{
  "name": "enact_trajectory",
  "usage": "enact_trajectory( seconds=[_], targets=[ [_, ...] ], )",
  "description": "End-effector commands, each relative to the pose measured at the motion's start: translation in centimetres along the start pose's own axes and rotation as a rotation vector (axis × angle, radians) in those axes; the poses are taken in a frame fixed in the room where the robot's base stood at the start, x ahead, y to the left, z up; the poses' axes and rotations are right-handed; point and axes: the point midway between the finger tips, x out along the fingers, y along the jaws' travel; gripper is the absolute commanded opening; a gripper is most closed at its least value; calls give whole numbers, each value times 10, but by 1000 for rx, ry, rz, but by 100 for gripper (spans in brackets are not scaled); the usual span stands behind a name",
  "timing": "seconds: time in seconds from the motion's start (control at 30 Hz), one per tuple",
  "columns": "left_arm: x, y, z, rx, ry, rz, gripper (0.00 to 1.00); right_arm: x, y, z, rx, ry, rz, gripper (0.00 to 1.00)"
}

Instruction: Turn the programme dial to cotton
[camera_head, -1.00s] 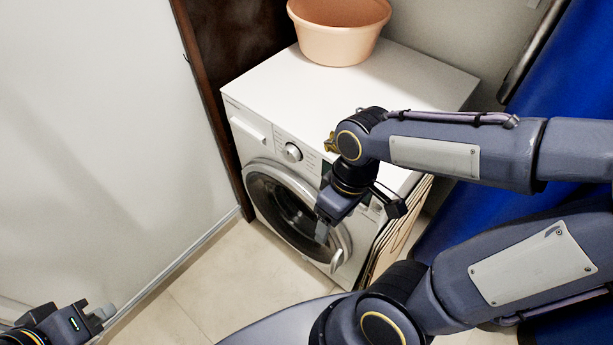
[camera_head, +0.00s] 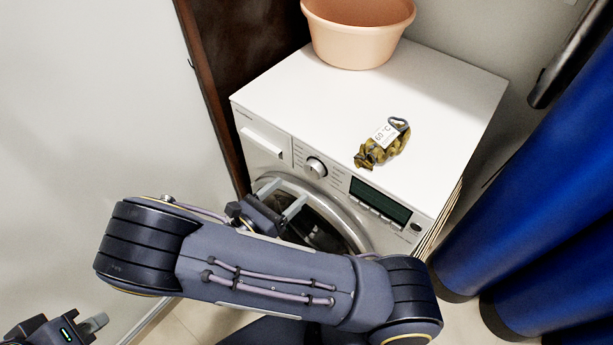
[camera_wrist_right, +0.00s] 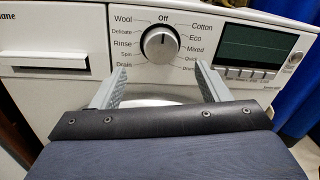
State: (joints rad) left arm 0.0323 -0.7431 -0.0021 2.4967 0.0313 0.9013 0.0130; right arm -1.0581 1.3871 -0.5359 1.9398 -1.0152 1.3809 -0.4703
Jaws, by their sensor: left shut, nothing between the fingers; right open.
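The programme dial (camera_head: 315,168) is a round silver knob on the front panel of the white washing machine (camera_head: 290,100). In the right wrist view the dial (camera_wrist_right: 160,44) has its mark pointing up, at Off. Cotton is printed at its upper right, Wool at its upper left. My right gripper (camera_wrist_right: 160,72) is open and empty. Its two fingers are spread below and to either side of the dial, apart from it. In the head view my right gripper (camera_head: 287,202) is in front of the door, below the dial. My left gripper (camera_head: 97,322) is shut and empty at the lower left.
A peach basin (camera_head: 358,35) stands at the back of the machine's top. A display (camera_head: 380,200) is right of the dial. A blue curtain (camera_head: 540,170) hangs at right.

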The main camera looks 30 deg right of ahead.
Motion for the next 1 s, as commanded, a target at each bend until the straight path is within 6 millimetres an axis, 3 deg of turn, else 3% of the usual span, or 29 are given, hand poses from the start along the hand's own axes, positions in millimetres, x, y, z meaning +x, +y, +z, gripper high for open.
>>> enact_trajectory(
  seconds=[0.43, 0.83, 1.0],
  targets=[
    [-4, 2, -2, 0, 0, 0, 0, 65, -1, 0, -2, 0, -4, 69],
    [-4, 2, -2, 0, 0, 0, 0, 74, -1, 0, 0, 2, -2, 69],
    [-4, 2, -2, 0, 0, 0, 0, 74, -1, 0, 0, 2, -2, 47]
  ],
)
